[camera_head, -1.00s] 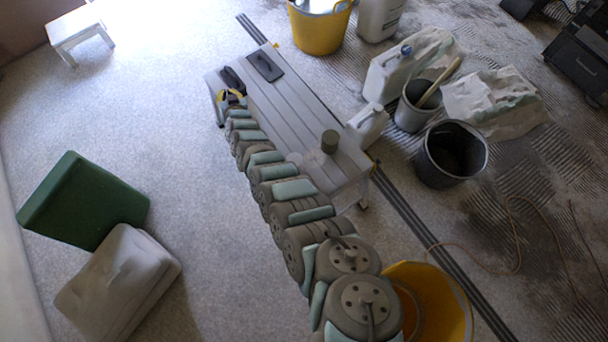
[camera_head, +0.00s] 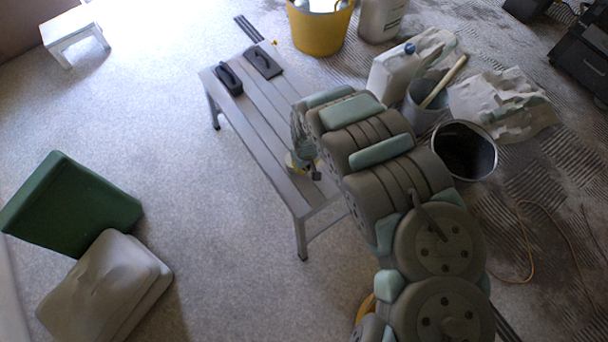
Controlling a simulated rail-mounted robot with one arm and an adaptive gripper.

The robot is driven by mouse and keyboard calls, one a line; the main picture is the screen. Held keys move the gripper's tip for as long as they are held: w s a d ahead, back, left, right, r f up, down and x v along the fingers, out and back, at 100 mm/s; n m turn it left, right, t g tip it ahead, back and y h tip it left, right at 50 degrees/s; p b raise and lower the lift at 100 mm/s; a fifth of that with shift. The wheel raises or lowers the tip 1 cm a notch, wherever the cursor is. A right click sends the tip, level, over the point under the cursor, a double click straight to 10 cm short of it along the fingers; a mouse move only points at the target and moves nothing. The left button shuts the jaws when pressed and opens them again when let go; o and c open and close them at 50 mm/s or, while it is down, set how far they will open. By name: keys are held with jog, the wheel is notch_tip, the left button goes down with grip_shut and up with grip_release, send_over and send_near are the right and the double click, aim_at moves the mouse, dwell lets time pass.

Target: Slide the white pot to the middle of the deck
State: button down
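The deck is a grey plank-topped bench (camera_head: 262,135) standing in the middle of the view. I see no white pot on the bench; the near right part of the top is hidden behind my arm.
Two black trowels, one nearer (camera_head: 229,80) and one farther (camera_head: 263,62), lie at the bench's far end. A green crate (camera_head: 70,205) is at left.

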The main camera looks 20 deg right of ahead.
aim_at(304, 178)
jog(key=shift+g, duration=0.3)
jog(key=f+b, duration=0.1)
jog(key=f, duration=0.2)
jog(key=s+f+b, duration=0.1)
jog(key=f, duration=0.3)
jog(key=f+b, duration=0.2)
jog(key=f, duration=0.1)
jog(key=shift+s+d+f, duration=0.25)
jog(key=shift+s+d, duration=0.1)
jog(key=shift+d, duration=0.05)
jog(key=shift+w+r, duration=0.2)
jog(key=shift+w, duration=0.55)
jog(key=shift+w+a, duration=0.2)
jog(key=shift+w, duration=0.75)
jog(key=shift+w+b, duration=0.3)
jog(key=shift+w, duration=0.05)
